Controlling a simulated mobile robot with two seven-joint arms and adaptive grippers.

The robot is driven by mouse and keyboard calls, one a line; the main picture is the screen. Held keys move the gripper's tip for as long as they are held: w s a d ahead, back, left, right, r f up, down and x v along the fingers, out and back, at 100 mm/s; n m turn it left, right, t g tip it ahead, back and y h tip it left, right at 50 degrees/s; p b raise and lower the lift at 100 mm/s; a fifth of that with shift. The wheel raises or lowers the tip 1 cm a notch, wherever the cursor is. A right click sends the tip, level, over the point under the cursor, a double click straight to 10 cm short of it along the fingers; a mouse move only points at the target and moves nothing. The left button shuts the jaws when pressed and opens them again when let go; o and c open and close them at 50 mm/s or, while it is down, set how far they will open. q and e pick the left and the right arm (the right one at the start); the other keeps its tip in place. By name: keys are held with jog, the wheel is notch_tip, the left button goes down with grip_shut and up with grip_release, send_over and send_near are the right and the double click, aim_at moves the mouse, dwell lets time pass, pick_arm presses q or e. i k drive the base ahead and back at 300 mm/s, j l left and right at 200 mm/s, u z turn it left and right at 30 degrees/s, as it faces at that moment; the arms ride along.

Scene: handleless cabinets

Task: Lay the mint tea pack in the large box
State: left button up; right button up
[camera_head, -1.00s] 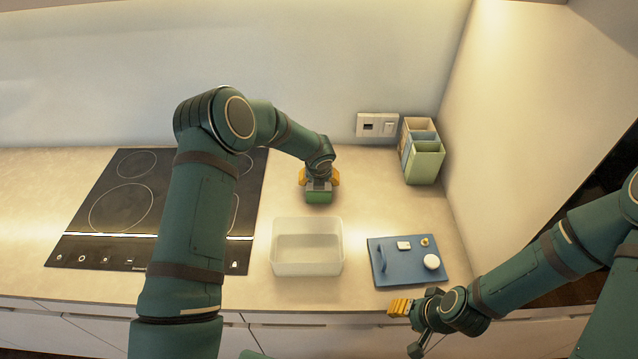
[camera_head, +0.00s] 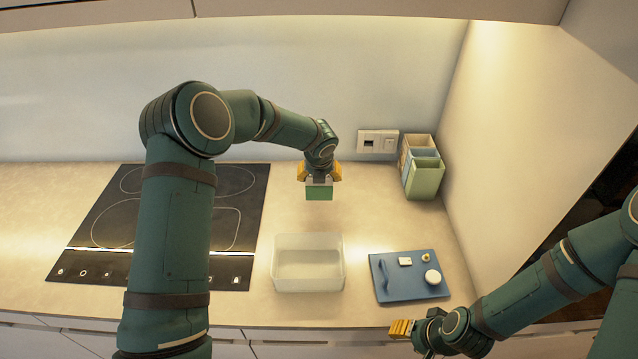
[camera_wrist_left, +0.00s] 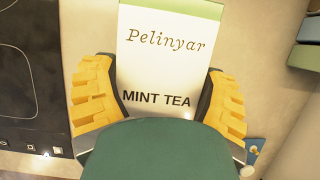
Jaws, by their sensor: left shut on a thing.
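The mint tea pack (camera_wrist_left: 165,55) is white with green ends and reads "MINT TEA" in the left wrist view. My left gripper (camera_head: 319,176) is shut on it, a yellow finger on each side. In the head view the pack's green end (camera_head: 319,192) shows below the fingers, raised above the counter behind the box. The large box (camera_head: 308,288) is a translucent white open container on the counter, and it looks empty. My right gripper (camera_head: 400,328) is at the counter's front edge, below the blue board; its finger opening is not clear.
A blue board (camera_head: 408,290) with several small items lies right of the box. Tall open bins (camera_head: 424,178) stand in the back right corner by a wall socket (camera_head: 378,141). A black cooktop (camera_head: 170,215) is on the left. Counter between box and pack is clear.

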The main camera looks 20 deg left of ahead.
aim_at(309, 269)
jog(key=k, duration=0.95)
